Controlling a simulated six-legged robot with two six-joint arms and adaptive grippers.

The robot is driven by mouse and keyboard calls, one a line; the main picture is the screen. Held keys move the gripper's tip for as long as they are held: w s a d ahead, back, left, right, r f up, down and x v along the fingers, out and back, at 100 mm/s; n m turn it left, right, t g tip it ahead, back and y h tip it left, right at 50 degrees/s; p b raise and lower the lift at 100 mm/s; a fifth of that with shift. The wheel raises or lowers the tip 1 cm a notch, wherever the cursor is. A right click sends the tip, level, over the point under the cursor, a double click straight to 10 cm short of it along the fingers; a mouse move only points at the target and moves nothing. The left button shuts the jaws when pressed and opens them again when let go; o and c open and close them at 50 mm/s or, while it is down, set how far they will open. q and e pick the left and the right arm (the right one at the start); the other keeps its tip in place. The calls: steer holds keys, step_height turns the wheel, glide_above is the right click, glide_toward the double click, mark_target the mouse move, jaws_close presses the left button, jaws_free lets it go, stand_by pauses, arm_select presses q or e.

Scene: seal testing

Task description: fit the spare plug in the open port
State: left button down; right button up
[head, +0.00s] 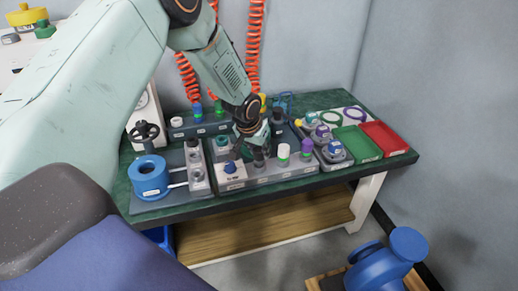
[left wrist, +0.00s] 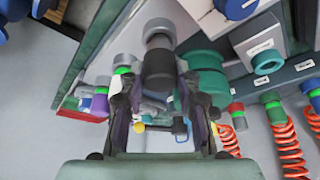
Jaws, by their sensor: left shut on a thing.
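My left gripper (head: 247,130) reaches down over the middle of the bench. In the left wrist view its fingers (left wrist: 160,100) are closed around a dark grey plug (left wrist: 158,62), which points away from the wrist. In the head view a dark plug (head: 259,157) shows just below the gripper, at the long grey block (head: 270,174). I cannot tell whether it touches the block or sits in a port. A white and green plug (head: 283,154) and a purple plug (head: 307,147) stand upright in that block to the right. The open port is hidden or too small to tell.
A blue ring-shaped part (head: 149,177) and a grey block with sockets (head: 197,172) stand left. Grey fittings with blue and purple tops (head: 335,150), a green tray (head: 357,145) and a red tray (head: 385,138) are right. Orange coiled hoses (head: 254,45) hang behind.

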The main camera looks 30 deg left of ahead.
arm_select(q)
steer(key=shift+f, duration=0.4)
steer(key=c, duration=0.9)
jaws_free()
steer(key=shift+o, duration=0.2)
steer(key=v, duration=1.2)
